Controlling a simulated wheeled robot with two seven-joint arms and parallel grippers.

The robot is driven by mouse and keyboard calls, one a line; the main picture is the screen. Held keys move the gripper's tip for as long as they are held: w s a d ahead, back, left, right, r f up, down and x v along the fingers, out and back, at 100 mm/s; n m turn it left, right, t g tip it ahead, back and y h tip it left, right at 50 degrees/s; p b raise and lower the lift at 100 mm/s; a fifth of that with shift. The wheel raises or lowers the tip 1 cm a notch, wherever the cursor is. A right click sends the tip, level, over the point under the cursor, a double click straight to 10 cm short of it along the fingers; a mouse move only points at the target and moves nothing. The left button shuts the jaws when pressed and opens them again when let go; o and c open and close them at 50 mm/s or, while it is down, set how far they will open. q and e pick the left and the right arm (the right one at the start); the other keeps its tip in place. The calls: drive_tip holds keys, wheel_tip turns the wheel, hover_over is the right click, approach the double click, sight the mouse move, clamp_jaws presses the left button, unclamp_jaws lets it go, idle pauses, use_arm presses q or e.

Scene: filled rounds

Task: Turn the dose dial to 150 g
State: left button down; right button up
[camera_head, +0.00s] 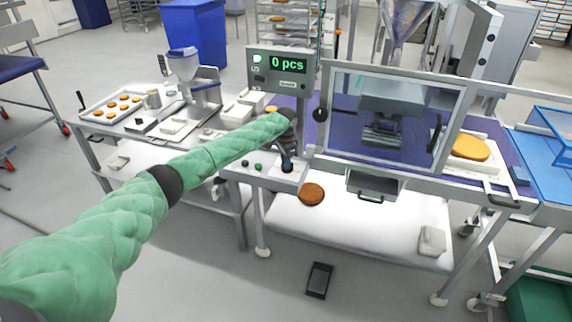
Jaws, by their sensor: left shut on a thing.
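My left arm in its green sleeve reaches across from the lower left to the control panel (262,172) on the front of the machine. My left gripper (288,160) points down and is shut on the black dose dial (288,168) at the right end of this panel. The gripper mostly hides the dial, and I cannot read its setting or scale. Small dark and green buttons (258,167) sit to the left of the dial. The display box (283,67) above reads "0 pcs" in green. My right gripper is not in view.
A framed clear guard (393,70) stands right of the dial, over the purple belt (345,105). A brown round (312,194) lies just below the panel. A side table with a tray of rounds (117,105) stands at left. A dark flat object (319,280) lies on the floor.

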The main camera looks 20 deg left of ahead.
use_arm(q)
drive_tip(key=m+b, duration=0.2)
drive_tip(key=m, duration=0.3)
drive_tip(key=shift+w+a, duration=0.1)
drive_tip(key=shift+w, duration=0.05)
drive_tip(key=shift+w+m+b, duration=0.1)
drive_tip(key=shift+m+b, duration=0.2)
drive_tip(key=shift+m, duration=1.2)
drive_tip(key=shift+r+m+b, duration=0.1)
drive_tip(key=shift+m+b, duration=0.2)
drive_tip(key=shift+m, duration=0.1)
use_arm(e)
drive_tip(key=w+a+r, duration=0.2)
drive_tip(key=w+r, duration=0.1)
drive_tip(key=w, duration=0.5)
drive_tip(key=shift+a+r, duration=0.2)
use_arm(q)
drive_tip(key=shift+w, duration=0.1)
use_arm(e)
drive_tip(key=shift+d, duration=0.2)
use_arm(q)
drive_tip(key=c, duration=1.3)
unclamp_jaws()
drive_tip(key=shift+a, duration=0.1)
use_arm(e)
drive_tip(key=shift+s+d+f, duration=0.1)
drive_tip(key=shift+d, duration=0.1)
